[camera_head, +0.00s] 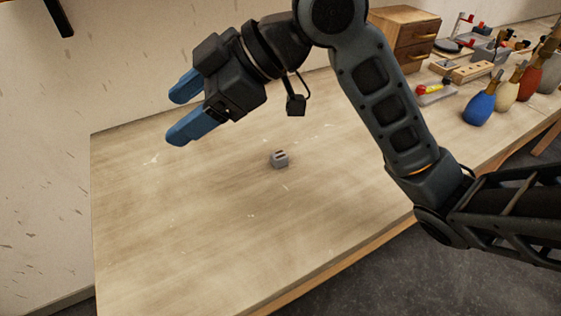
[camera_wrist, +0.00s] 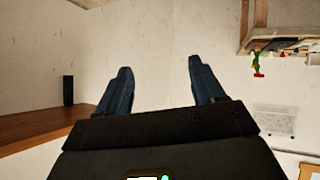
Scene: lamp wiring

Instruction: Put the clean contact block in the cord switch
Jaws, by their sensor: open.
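A small grey block with dark slots (camera_head: 279,159) lies alone on the wooden table in the head view. I cannot tell whether it is the contact block or the cord switch. My gripper (camera_head: 176,115) has blue fingers and is open and empty, raised above the table to the upper left of the block. In the wrist view my gripper (camera_wrist: 157,75) shows its two fingers apart with only the wall beyond them. No second part that I can name for certain as the switch shows on the bare table.
The wooden table (camera_head: 190,220) is clear around the block. A wall (camera_head: 60,170) rises behind the table.

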